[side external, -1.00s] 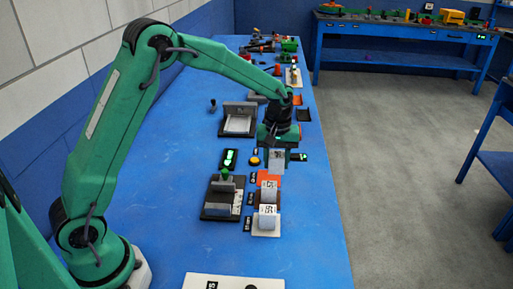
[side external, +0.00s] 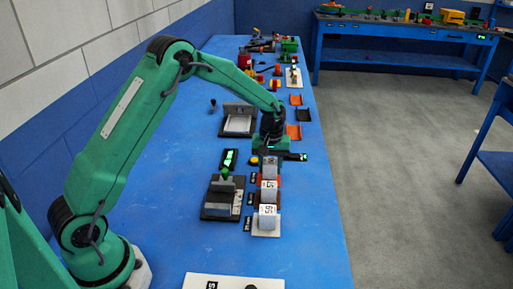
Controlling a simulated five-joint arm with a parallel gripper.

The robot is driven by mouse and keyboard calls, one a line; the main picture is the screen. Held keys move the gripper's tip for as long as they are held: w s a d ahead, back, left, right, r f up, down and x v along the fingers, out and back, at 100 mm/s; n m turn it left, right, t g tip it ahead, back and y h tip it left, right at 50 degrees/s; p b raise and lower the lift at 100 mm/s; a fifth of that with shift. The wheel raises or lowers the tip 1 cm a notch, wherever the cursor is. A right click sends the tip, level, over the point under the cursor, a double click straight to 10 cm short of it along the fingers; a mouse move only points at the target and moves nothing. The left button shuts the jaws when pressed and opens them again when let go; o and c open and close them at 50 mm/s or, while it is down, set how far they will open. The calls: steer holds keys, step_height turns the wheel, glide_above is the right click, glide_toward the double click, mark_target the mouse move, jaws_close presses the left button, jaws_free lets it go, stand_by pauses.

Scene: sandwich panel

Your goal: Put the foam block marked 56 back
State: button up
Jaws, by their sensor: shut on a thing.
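My gripper (side external: 270,157) points down at the far end of a row of blocks and is shut on a pale foam block (side external: 270,168). The number on the held block is too small to read surely. The block is upright, at or just above an orange-red pad that it mostly hides; I cannot tell whether it touches. Nearer in the same row, one numbered pale block (side external: 268,191) stands on a dark red pad, and another numbered block (side external: 267,216) stands on a white pad (side external: 266,233).
Left of the row is a dark fixture (side external: 222,207) with a green knob. A yellow button (side external: 254,161) and a lit green display (side external: 229,159) are near the gripper. A grey fixture (side external: 238,120) and orange and black trays (side external: 303,115) lie beyond.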

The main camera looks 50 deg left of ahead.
mark_target(271, 160)
steer(key=shift+f, duration=0.5)
steer(key=shift+f, duration=0.1)
steer(key=o, duration=1.1)
steer(key=shift+c, duration=0.2)
step_height(271, 160, up, 12)
steer(key=shift+f, duration=0.2)
steer(key=shift+r, duration=0.35)
